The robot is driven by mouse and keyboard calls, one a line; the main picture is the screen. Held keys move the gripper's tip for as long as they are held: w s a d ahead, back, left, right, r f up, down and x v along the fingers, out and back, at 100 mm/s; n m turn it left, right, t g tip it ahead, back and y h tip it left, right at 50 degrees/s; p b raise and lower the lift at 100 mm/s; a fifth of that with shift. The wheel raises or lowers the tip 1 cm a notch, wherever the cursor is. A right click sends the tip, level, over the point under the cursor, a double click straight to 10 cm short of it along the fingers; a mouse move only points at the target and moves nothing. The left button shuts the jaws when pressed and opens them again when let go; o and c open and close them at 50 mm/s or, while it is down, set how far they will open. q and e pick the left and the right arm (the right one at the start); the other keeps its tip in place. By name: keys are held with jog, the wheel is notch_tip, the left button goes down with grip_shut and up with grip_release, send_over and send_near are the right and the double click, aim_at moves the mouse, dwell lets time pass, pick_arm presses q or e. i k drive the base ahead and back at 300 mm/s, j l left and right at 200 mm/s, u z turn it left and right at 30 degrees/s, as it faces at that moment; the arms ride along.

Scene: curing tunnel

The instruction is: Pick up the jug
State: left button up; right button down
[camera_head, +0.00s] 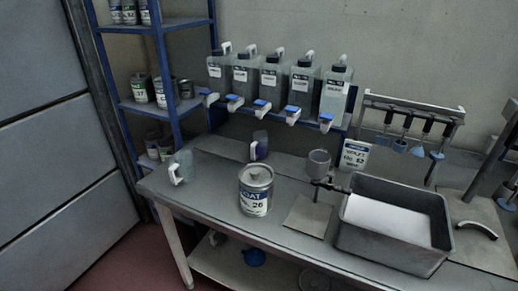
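A small grey-green jug (183,167) with a white handle stands upright at the left end of the grey workbench. I cannot tell from the picture which of the two the task means. Neither of my grippers is in view, and nothing is seen touching either vessel.
A paint can (256,190) stands on the workbench (215,199) between the jugs and the front edge. Several tap containers (272,78) line a raised shelf behind. A viscosity cup on a stand (317,165) and a grey tray (388,256) occupy the right. A blue rack (165,75) stands left.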

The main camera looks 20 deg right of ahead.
aim_at(259, 147)
jog(key=z, duration=0.4)
jog(key=i+j+z, duration=0.1)
jog(key=z, duration=0.25)
jog(key=j+z, duration=0.35)
jog(key=i+j+z, duration=0.1)
jog(key=z, duration=0.25)
jog(key=j+z, duration=0.5)
jog(key=j, duration=0.35)
jog(key=j+z, duration=0.15)
jog(key=j, duration=0.25)
jog(key=k+j+z, duration=0.1)
jog(key=j, duration=0.35)
jog(key=k+j, duration=0.1)
jog(key=j, duration=0.35)
jog(key=k+j, duration=0.1)
jog(key=j, duration=0.35)
jog(key=j+z, duration=0.1)
jog(key=j, duration=0.3)
jog(key=k+j, duration=0.2)
jog(key=j, duration=0.25)
